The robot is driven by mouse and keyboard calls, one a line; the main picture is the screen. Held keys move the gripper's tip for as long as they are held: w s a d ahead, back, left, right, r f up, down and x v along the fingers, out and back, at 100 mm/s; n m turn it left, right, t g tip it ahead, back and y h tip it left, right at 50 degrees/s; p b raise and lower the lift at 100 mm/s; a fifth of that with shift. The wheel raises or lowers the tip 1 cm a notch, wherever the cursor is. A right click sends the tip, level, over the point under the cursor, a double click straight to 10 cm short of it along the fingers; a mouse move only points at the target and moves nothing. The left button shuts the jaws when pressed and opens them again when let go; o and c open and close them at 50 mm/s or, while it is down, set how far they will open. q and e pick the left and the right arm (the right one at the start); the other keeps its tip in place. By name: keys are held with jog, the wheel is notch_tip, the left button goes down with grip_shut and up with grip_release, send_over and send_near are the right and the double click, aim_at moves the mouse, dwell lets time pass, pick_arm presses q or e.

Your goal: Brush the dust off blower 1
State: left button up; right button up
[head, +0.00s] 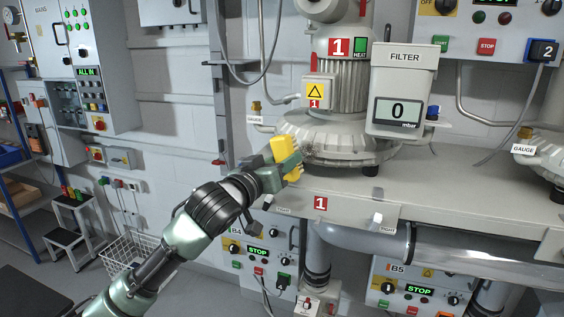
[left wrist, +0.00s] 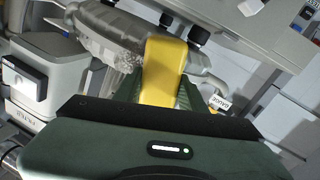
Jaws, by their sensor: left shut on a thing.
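Blower 1 (head: 325,136) is a grey ribbed machine with a red "1" label, standing on the grey bench in the head view. Its rounded housing also shows in the left wrist view (left wrist: 112,42), tilted. My left gripper (head: 285,158) is shut on a yellow brush (head: 282,149), at the left front side of the blower's housing. The yellow handle (left wrist: 162,72) stretches out ahead of the gripper in the left wrist view. I cannot tell whether the bristles touch the housing. My right gripper is not in view.
A filter box (head: 400,90) reading "0 mbar" stands right of blower 1. The bench (head: 440,190) is clear right of it, towards another blower (head: 553,155) at the right edge. A pipe (head: 440,245) runs under the bench. A wire basket (head: 128,250) stands at left.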

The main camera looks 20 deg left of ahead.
pick_arm(q)
jog(key=shift+w+d, duration=0.15)
jog(key=shift+w, duration=0.4)
jog(key=shift+w+d+p, duration=0.15)
jog(key=shift+w+p, duration=0.25)
jog(key=shift+w, duration=0.2)
dwell(0.3)
jog(key=shift+s+d+p, duration=0.2)
jog(key=shift+s+d, duration=0.1)
jog(key=shift+d, duration=0.6)
jog(key=shift+s+d+p, duration=0.2)
jog(key=shift+s+d, duration=0.05)
jog(key=shift+d, duration=0.65)
